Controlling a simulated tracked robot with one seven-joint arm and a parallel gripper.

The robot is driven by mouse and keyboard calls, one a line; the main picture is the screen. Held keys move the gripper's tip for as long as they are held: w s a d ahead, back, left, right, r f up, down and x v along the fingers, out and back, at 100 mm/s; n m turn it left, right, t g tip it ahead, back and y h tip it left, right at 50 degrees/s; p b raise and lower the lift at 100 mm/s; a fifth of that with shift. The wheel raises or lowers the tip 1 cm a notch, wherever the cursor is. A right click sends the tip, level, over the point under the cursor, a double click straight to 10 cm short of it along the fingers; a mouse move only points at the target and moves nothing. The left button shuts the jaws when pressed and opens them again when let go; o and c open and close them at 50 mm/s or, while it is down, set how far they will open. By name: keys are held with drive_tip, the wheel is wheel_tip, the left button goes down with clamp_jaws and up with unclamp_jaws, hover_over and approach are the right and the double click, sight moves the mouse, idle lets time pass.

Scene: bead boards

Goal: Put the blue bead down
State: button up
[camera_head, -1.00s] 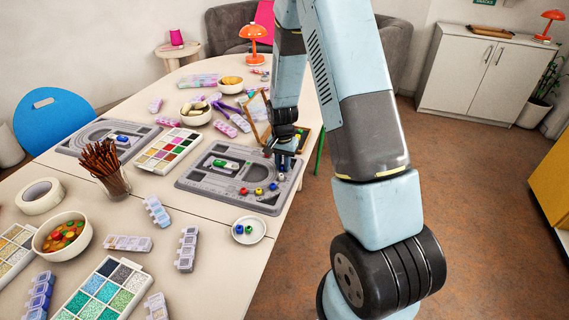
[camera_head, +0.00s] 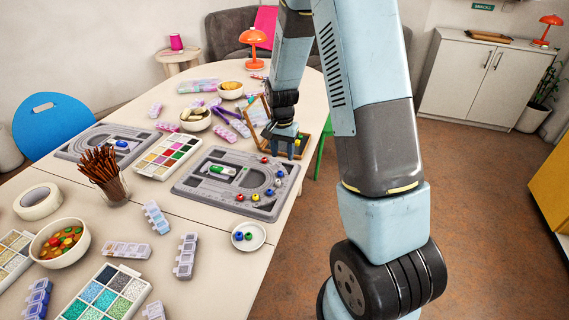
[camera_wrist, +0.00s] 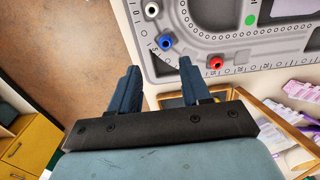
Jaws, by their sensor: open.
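My gripper (camera_head: 284,155) is just beyond the board's far right corner, above the table edge. In the wrist view my gripper (camera_wrist: 158,75) has its fingers spread with nothing between them, and the blue bead lies ahead of the tips.
A small dish (camera_head: 261,246) with a few beads stands in front of the board. A second board (camera_head: 75,149) and a sorting tray (camera_head: 146,167) lie to the left. Open floor is on the right.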

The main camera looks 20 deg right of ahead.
drive_tip(key=s+r+n+t, duration=0.2)
drive_tip(key=s+r, duration=0.4)
drive_tip(key=r, duration=0.6)
drive_tip(key=s+r+n+t, duration=0.1)
drive_tip(key=s+r, duration=0.4)
drive_tip(key=r, duration=0.6)
drive_tip(key=s+r+n+t, duration=0.1)
drive_tip(key=s+r, duration=0.3)
drive_tip(key=s, duration=0.4)
drive_tip(key=s+r+n+t, duration=0.1)
drive_tip(key=s+r+n, duration=0.2)
drive_tip(key=s, duration=0.6)
drive_tip(key=shift+s+d+r+t, duration=0.2)
drive_tip(key=shift+r+t, duration=0.2)
drive_tip(key=shift+r, duration=0.1)
